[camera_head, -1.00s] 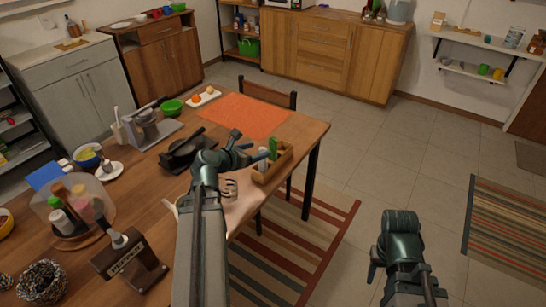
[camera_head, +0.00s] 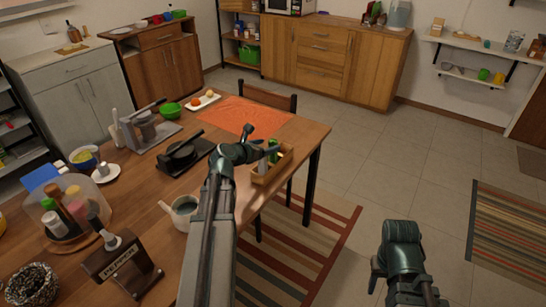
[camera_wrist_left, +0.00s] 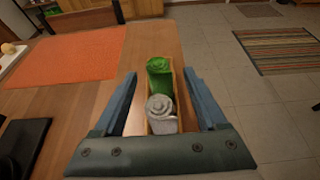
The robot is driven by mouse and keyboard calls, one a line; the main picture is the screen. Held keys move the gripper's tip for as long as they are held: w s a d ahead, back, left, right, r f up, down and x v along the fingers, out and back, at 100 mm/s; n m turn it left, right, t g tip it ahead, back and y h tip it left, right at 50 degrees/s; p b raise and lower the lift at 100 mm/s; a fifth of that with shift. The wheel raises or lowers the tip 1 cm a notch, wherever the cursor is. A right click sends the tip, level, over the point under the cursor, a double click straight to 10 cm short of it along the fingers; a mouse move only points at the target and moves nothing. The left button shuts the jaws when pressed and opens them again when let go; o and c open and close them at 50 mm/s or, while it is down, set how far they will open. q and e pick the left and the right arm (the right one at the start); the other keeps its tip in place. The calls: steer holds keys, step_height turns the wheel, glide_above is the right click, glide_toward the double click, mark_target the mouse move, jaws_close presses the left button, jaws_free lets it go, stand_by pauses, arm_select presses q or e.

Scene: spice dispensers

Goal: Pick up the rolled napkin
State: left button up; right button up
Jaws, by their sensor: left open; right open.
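A green roll (camera_wrist_left: 159,66) and a pale grey roll (camera_wrist_left: 161,107), rolled-napkin-like, stand one behind the other in a narrow wooden box (camera_head: 272,175) at the table's right edge. The green one also shows in the head view (camera_head: 273,152). My left gripper (camera_wrist_left: 160,76) is open and empty. In the left wrist view its blue fingers lie to either side of the rolls; I cannot tell how far above them they are. In the head view the left gripper (camera_head: 259,143) is over the box. My right gripper (camera_head: 400,288) is off the table at the lower right, its fingers barely visible.
A black pan-like object (camera_head: 185,152) lies left of my left gripper. A pale pot (camera_head: 183,211) stands beside my left arm. An orange mat (camera_head: 243,114) covers the table's far end. A pepper stand (camera_head: 122,268) and clear dome (camera_head: 70,205) are at the left.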

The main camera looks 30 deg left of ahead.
mark_target(270, 144)
arm_select(q)
steer(key=shift+w, duration=0.1)
steer(key=b+x, duration=0.2)
steer(key=x, duration=0.2)
steer(key=shift+w+a+f, duration=0.1)
steer(key=shift+a+f, duration=0.05)
steer(key=shift+a, duration=0.05)
steer(key=shift+w+f, duration=0.1)
steer(key=shift+w, duration=0.3)
steer(key=shift+s+d, duration=0.1)
steer(key=shift+c, duration=0.4)
jaws_close()
